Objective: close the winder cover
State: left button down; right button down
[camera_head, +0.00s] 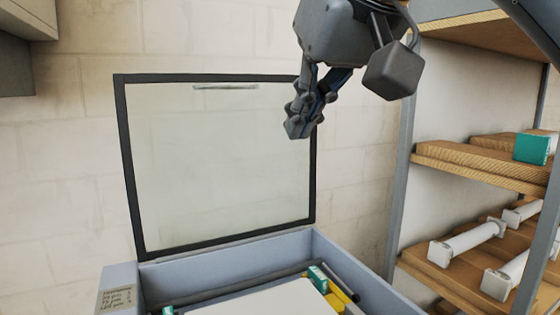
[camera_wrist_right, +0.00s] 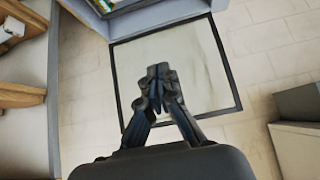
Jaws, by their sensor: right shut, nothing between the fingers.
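The winder cover (camera_head: 215,165) is a clear panel in a black frame. It stands raised, nearly upright, at the back of the grey laminator (camera_head: 380,288), with a pale handle (camera_head: 225,87) near its top edge. My right gripper (camera_head: 298,130) is shut and empty, in front of the cover's upper right part in the head view. I cannot tell whether it touches the frame. In the right wrist view my right gripper (camera_wrist_right: 158,70) points towards the cover (camera_wrist_right: 200,60), with the laminator (camera_wrist_right: 105,8) at the top. My left gripper is not in view.
A shelf rack stands at the right, with wooden shelves (camera_head: 480,165), white rolls (camera_head: 465,243) and a teal box (camera_head: 531,148). A grey cabinet (camera_head: 20,20) hangs at the upper left. A pale brick wall (camera_head: 60,160) is behind the cover. Rollers and a white sheet (camera_head: 260,300) lie inside the laminator.

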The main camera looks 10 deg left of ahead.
notch_tip(320, 180, down, 10)
jog(key=w+a+p, duration=0.2)
jog(key=shift+w+f+p, duration=0.15)
jog(key=shift+w+p, duration=0.15)
jog(key=shift+p, duration=0.05)
jog(key=shift+s+d, duration=0.1)
jog(key=shift+d, duration=0.05)
dwell(0.3)
dwell(1.3)
